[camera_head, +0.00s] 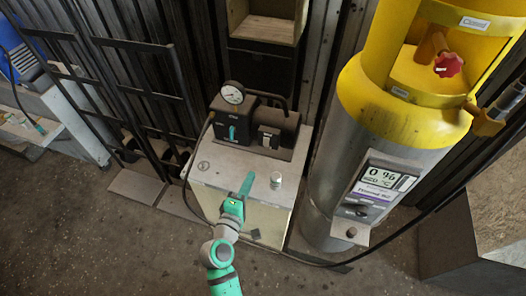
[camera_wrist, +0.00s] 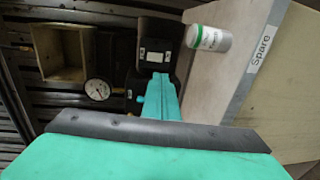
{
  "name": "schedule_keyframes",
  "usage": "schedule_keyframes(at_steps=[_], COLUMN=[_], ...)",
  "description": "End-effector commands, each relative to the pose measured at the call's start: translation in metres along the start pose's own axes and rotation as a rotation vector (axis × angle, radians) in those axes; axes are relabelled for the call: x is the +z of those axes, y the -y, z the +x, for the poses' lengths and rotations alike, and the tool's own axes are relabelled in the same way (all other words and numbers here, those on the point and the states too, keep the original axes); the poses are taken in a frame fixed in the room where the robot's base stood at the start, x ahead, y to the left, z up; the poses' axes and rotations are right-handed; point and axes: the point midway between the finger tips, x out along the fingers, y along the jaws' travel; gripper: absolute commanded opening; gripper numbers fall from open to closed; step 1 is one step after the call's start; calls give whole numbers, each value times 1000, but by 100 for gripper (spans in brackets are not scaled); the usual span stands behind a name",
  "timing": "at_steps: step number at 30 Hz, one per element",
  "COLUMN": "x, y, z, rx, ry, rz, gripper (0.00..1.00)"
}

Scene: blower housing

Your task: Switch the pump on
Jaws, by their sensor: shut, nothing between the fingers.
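The pump (camera_head: 250,115) is a black unit with a round white gauge (camera_head: 232,93), standing on a light cabinet (camera_head: 205,168). A small teal switch (camera_head: 232,132) is on the front of its left block. My gripper (camera_head: 248,178) is shut and empty, its teal fingers over the cabinet top in front of the pump. In the wrist view the gauge (camera_wrist: 97,88) and a black pump block (camera_wrist: 155,35) show beyond my shut fingertips (camera_wrist: 161,76). A teal bit beside the fingers there may be the switch, partly hidden. I cannot tell the switch's position.
A small white bottle with a green band (camera_head: 276,180) stands on the cabinet top, right of my gripper. It also shows in the wrist view (camera_wrist: 208,38). A large yellow-topped steel tank (camera_head: 330,150) with a display stands close on the right. A black rack (camera_head: 150,90) is at left.

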Motion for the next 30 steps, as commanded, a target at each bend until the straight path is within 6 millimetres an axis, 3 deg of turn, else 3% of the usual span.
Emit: schedule_keyframes(at_steps=[8, 21, 30], x=[2, 8, 2], y=[-1, -1, 0], z=[17, 99, 134], rx=[1, 1, 0], ry=[4, 13, 2], rz=[3, 3, 3], gripper=[0, 0, 0])
